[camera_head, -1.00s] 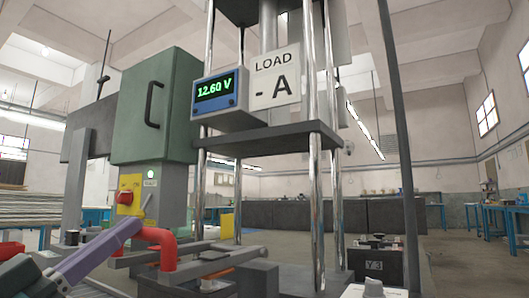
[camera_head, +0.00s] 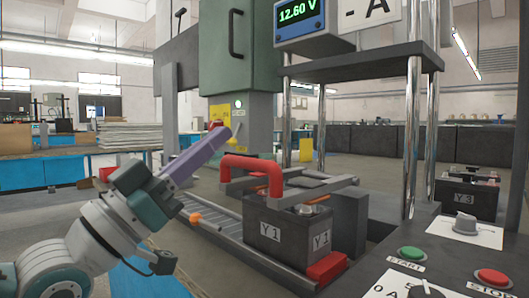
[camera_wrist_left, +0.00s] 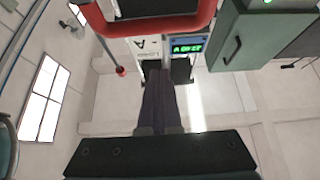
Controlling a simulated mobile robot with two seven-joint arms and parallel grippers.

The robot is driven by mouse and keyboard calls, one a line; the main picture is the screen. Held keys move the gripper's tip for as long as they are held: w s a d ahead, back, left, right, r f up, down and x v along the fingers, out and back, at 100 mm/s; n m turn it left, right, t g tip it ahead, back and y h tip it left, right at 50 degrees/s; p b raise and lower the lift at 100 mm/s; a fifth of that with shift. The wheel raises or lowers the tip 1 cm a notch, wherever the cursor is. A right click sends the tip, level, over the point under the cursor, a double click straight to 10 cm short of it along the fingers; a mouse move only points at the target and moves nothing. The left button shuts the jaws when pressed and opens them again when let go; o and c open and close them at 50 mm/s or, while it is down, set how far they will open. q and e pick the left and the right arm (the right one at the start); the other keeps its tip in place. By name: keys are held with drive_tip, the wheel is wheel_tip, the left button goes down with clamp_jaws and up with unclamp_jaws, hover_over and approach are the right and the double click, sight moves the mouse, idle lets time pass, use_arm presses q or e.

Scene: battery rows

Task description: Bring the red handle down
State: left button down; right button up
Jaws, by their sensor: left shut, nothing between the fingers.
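The red handle (camera_head: 256,164) is a bent, U-shaped bar joined to grey bars above the battery marked Y1 (camera_head: 283,233). It stands raised above the battery top. In the left wrist view the red handle (camera_wrist_left: 198,29) crosses the top edge, close and partly cut off. My left gripper (camera_head: 222,139) has purple fingers, shut and empty, pointing up and right. Its tip appears just left of and above the handle; I cannot tell if they touch. The fingers (camera_wrist_left: 163,88) also show in the left wrist view. My right gripper is not in view.
A green cabinet (camera_head: 232,55) and a voltage display (camera_head: 300,12) stand above the battery. Chrome posts (camera_head: 411,140) rise at the right. A red block (camera_head: 327,267) lies before the battery. Green START (camera_head: 411,253) and red STOP (camera_head: 493,277) buttons are at lower right.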

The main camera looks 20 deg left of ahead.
use_arm(q)
drive_tip(key=v, duration=0.8)
